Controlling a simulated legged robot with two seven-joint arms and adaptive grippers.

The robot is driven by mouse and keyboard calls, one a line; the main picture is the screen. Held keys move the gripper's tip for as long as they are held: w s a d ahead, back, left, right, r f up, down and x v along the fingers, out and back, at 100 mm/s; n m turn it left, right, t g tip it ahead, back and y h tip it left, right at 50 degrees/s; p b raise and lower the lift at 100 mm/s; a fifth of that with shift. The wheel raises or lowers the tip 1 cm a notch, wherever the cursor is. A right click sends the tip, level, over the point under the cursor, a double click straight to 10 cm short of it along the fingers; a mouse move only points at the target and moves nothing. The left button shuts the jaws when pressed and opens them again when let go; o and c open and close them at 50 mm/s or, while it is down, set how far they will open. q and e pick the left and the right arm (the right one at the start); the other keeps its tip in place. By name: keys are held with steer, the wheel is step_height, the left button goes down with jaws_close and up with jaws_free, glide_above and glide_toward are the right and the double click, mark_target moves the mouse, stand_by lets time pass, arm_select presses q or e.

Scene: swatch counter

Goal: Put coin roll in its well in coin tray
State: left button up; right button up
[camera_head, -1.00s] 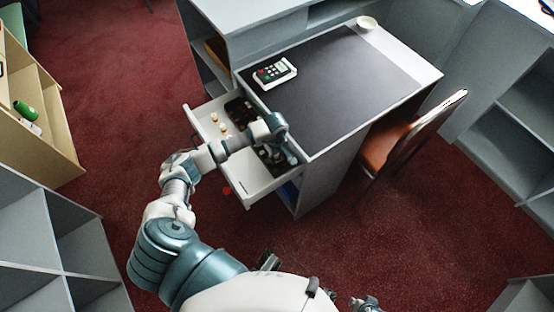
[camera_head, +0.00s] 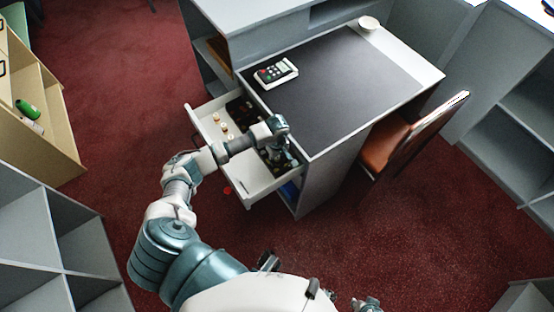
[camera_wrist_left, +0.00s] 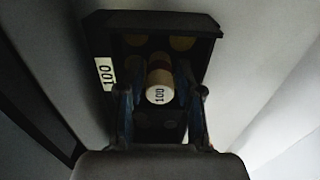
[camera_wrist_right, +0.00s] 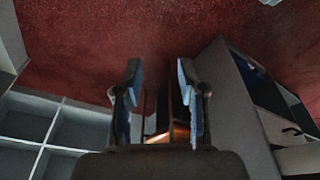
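A black coin tray (camera_wrist_left: 98,40) with a white "100" label fills the middle of the left wrist view. A coin roll (camera_wrist_left: 159,94) with "100" on its pale end stands between the fingers of my left gripper (camera_wrist_left: 161,103). Gaps show between the roll and both fingers, so the gripper is open around it. The roll's lower end is hidden, so I cannot tell how deep it sits in a well. In the head view my left gripper (camera_head: 278,155) is over the open drawer, partly hidden by its own wrist. My right gripper (camera_wrist_right: 158,90) is open and empty.
The open drawer (camera_head: 249,184) holds several small pale rolls (camera_head: 224,127) left of my wrist. A keypad device (camera_head: 275,73) lies on the dark desk mat (camera_head: 340,80). A small bowl (camera_head: 369,23) stands at the back. A brown chair (camera_head: 385,145) is at the right.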

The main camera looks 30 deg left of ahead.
arm_select(q)
step_height(320, 180, up, 11)
steer(key=shift+r+p, duration=0.1)
steer(key=shift+p, duration=0.55)
arm_select(e)
steer(key=x, duration=0.4)
steer(key=shift+s+f, duration=0.3)
steer(key=shift+f, duration=0.15)
